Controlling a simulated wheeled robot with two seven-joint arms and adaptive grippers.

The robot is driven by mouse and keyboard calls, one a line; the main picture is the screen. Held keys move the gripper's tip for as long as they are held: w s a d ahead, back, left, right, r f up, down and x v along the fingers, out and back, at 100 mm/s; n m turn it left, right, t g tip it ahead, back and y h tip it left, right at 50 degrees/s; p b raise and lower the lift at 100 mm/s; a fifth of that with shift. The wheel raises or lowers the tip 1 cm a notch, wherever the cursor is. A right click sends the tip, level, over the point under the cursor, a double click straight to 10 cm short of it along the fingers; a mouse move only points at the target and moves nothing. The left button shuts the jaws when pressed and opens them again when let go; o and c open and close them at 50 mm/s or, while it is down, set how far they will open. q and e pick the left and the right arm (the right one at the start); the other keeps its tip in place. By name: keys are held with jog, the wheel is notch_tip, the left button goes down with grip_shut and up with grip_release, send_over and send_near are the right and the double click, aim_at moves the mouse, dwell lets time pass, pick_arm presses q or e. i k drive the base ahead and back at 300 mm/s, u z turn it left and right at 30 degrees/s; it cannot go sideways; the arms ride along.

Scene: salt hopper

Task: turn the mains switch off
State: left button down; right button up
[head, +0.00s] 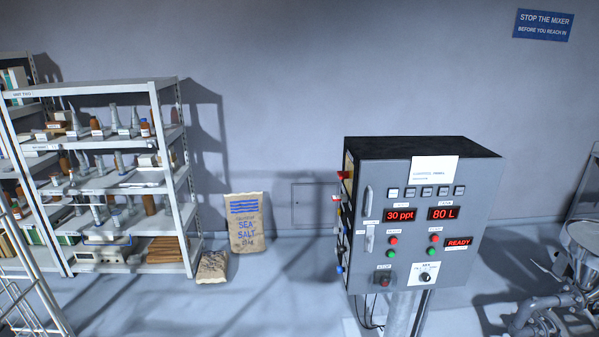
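A grey control cabinet (474,203) with a dark top stands on a post at the right of the head view. Its front has a light lever-like switch (369,238) on a plate at the left, below a long vertical door handle (367,199). A black rotary knob (426,277) sits on a white plate at the lower right. The labels are too small to read, so I cannot tell which one is the mains switch. Red displays (400,215) show "30 ppt", "80 L" and "READY", and are lit. Neither of my grippers is in view.
Steel shelves (162,150) with bottles stand at the left. Salt sacks (247,222) lean by the wall. Metal pipework (540,315) stands at the lower right. Floor left of the cabinet is clear.

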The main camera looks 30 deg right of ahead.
aim_at(342, 175)
jog(key=u, duration=0.3)
jog(key=i, duration=1.4)
jog(key=z, duration=0.65)
